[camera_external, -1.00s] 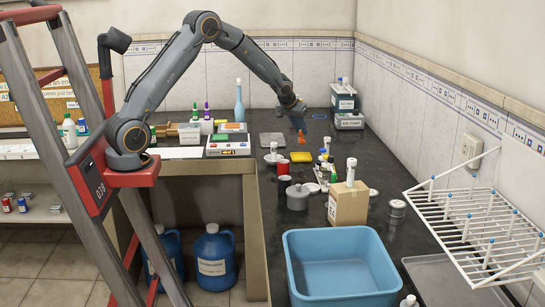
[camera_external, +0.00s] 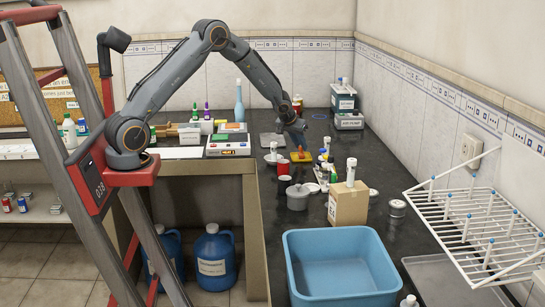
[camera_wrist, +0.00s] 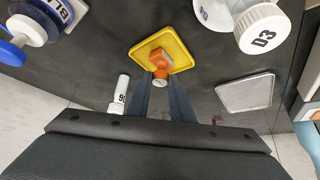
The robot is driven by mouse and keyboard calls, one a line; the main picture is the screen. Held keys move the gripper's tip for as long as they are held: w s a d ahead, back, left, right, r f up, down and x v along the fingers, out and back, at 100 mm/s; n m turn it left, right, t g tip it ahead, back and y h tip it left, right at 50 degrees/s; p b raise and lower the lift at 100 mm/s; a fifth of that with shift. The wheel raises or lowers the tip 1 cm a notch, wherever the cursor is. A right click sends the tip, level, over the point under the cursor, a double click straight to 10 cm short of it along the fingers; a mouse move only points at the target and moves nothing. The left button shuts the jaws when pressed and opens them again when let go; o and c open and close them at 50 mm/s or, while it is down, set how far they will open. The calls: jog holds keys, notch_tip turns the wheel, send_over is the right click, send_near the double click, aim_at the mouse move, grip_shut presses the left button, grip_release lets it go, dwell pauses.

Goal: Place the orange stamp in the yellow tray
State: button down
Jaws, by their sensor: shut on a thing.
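The orange stamp (camera_wrist: 157,62) is between my fingertips, over the yellow tray (camera_wrist: 178,50) in the wrist view. It also shows as a small orange shape (camera_external: 301,151) in the external view, with the tray (camera_external: 303,158) at or just under its lower end. My gripper (camera_wrist: 161,80) is shut on the stamp. I cannot tell whether the stamp touches the tray floor. In the external view my gripper (camera_external: 299,138) points down at the tray, with its fingers small and partly hidden.
A grey tray (camera_wrist: 245,92) lies lower right. A small white-capped vial (camera_wrist: 119,95) stands left of my fingers. A blue basin (camera_external: 340,262) and cardboard box (camera_external: 348,205) stand nearer the camera.

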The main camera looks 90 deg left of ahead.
jog(key=c, duration=1.6)
grip_release()
jog(key=shift+o, duration=0.2)
jog(key=shift+r, duration=0.3)
jog(key=b+v, duration=0.1)
jog(key=v, duration=1)
jog(key=shift+s+d+r, duration=0.15)
jog(key=shift+d+r, duration=0.05)
jog(key=shift+r, duration=0.05)
jog(key=s+d+f+m+h, duration=0.1)
jog(key=s+d, duration=0.1)
jog(key=d, duration=0.6)
jog(key=s+d+f+m+g+h, duration=0.1)
jog(key=s+d+m, duration=0.1)
jog(key=d, duration=0.7)
jog(key=s+d+f+m+h, duration=0.1)
jog(key=s+d+m, duration=0.1)
jog(key=d, duration=0.6)
jog(key=shift+s+d+f, duration=0.15)
jog(key=shift+s+d, duration=0.2)
jog(key=shift+s, duration=0.35)
jog(key=s+d+f+m+g+h, duration=0.1)
jog(key=s+d+f+m+g, duration=0.1)
jog(key=s+d, duration=1.3)
jog(key=shift+s+d+f+m+g+h, duration=0.35)
jog(key=shift+s+f+m+h, duration=0.15)
jog(key=shift+m, duration=0.7)
